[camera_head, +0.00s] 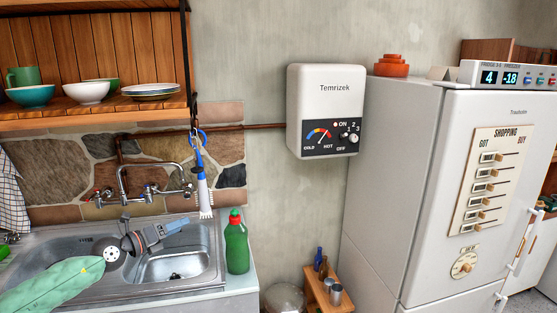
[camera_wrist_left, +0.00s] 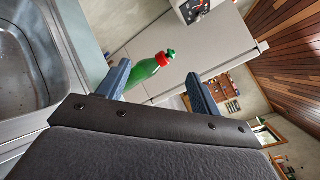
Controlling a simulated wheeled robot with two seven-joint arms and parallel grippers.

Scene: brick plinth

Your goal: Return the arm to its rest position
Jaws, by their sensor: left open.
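My left arm comes in from the lower left of the head view. My left gripper (camera_head: 180,226) is over the sink, near the divide between its basins, with its fingers pointing to the right. In the left wrist view the two blue-grey fingers (camera_wrist_left: 159,84) stand apart with nothing held between them. A green bottle with a red cap (camera_wrist_left: 150,73) shows beyond the fingers there. In the head view the same bottle (camera_head: 237,245) stands upright on the right end of the sink top, apart from the gripper. My right gripper is not in view.
The metal sink (camera_head: 205,283) lies under the gripper. A tap (camera_head: 150,187) is on the stone wall behind, and a blue-handled brush (camera_head: 202,185) hangs beside it. A wooden shelf (camera_head: 60,119) holds bowls above. A white heater (camera_head: 325,82) and fridge (camera_head: 395,180) stand to the right.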

